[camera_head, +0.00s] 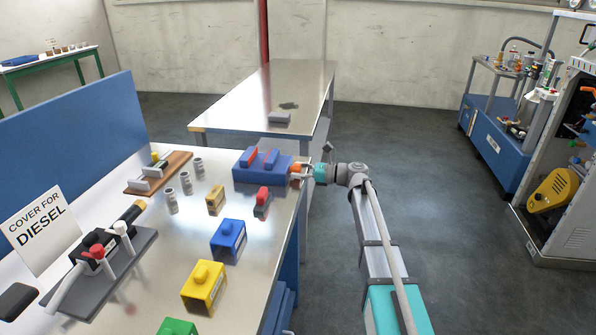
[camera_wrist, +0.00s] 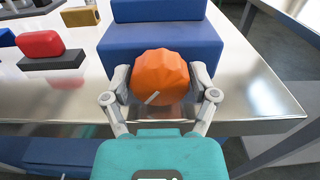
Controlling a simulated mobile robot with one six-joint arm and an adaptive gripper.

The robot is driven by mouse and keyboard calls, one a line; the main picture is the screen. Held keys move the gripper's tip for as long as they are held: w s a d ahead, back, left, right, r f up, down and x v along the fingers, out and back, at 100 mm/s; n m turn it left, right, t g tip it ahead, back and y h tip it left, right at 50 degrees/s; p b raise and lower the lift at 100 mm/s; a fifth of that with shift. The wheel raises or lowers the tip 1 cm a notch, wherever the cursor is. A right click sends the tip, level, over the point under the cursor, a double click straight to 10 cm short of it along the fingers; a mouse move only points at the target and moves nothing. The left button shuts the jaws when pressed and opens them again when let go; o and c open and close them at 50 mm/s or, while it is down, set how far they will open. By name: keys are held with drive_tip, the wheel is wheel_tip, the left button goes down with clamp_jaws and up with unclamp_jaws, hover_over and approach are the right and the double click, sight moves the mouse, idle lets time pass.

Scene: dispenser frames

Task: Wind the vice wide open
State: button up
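The blue vice (camera_head: 262,174) sits at the right edge of the steel bench in the head view. Its two jaws with red parts (camera_head: 250,157) stand apart with a gap between them. An orange faceted knob (camera_head: 295,169) sticks out from the vice's right side. In the wrist view the knob (camera_wrist: 160,76) fills the space between my gripper's fingers (camera_wrist: 161,88), with a pad against each side. A small white mark shows on the knob. The vice's blue body (camera_wrist: 160,40) is just behind it; the jaws are not clear there.
A red piece on a dark base (camera_head: 262,203) lies in front of the vice. Blue (camera_head: 228,241) and yellow (camera_head: 204,287) blocks stand nearer on the bench (camera_head: 257,262). Several grey cylinders and a wooden rack (camera_head: 158,173) are left. A second steel table (camera_head: 265,90) stands behind.

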drive_tip(key=c, duration=0.6)
drive_tip(key=shift+o, duration=0.2)
drive_tip(key=shift+n, duration=3)
drive_tip(key=o, duration=1.1)
drive_tip(key=shift+s, duration=0.1)
drive_tip(key=shift+o, duration=0.2)
drive_tip(key=shift+m, duration=0.3)
